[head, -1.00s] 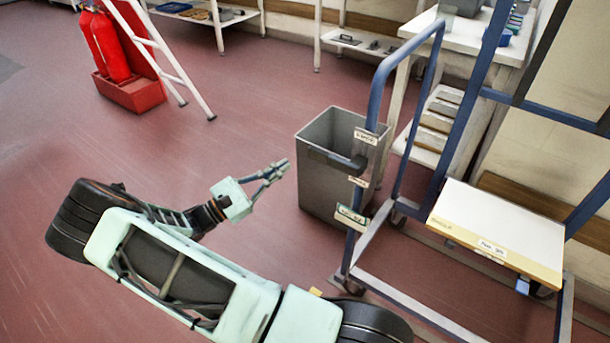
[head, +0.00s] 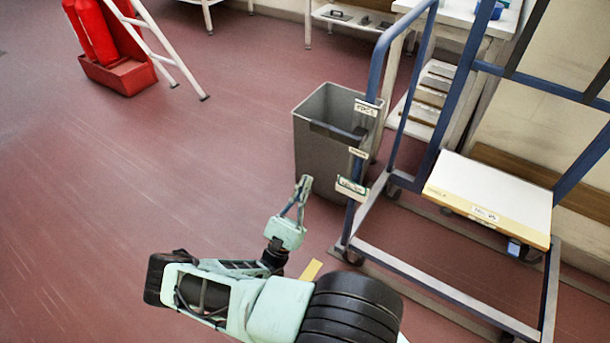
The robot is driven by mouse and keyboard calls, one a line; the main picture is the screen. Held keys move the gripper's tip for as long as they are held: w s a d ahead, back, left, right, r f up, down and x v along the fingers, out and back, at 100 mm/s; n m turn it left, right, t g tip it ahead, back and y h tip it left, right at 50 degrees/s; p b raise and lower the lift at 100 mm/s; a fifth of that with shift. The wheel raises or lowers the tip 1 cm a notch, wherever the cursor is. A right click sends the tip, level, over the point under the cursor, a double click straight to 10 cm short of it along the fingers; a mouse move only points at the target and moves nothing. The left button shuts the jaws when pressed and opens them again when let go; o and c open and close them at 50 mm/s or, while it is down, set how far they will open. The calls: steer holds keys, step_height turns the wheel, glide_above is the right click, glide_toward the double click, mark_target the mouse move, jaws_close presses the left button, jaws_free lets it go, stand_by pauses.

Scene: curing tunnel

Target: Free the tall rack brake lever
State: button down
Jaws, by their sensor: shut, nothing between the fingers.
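The tall rack (head: 378,75) is a blue tubular frame on castors at the right of the head view. A dark bar, which looks like the brake lever (head: 335,131), sticks out to the left from its front post, roughly level, in front of the grey bin. Small labels (head: 366,108) sit on the post above and below it. My gripper (head: 304,182) points upward in the picture, shut and empty. It appears left of the post and below the lever, apart from both. What holds the lever at the post is too small to tell.
A grey bin (head: 322,160) stands behind the lever and post. A white-topped box (head: 489,195) rests on the rack's lower part. Red extinguishers (head: 92,32) and a white ladder (head: 150,40) stand at the upper left. The red floor on the left is clear.

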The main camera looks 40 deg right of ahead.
mark_target(313, 125)
steer(key=w+d+r, duration=0.2)
steer(key=d+r, duration=0.3)
steer(key=r, duration=0.4)
steer(key=shift+w+r, duration=0.15)
steer(key=shift+r, duration=0.15)
steer(key=shift+r+m+g, duration=0.1)
steer(key=shift+m+g, duration=0.2)
steer(key=shift+g, duration=0.1)
steer(key=shift+w+r+m+g+h, duration=0.2)
steer(key=shift+m+g+h, duration=0.2)
steer(key=shift+m+g, duration=0.15)
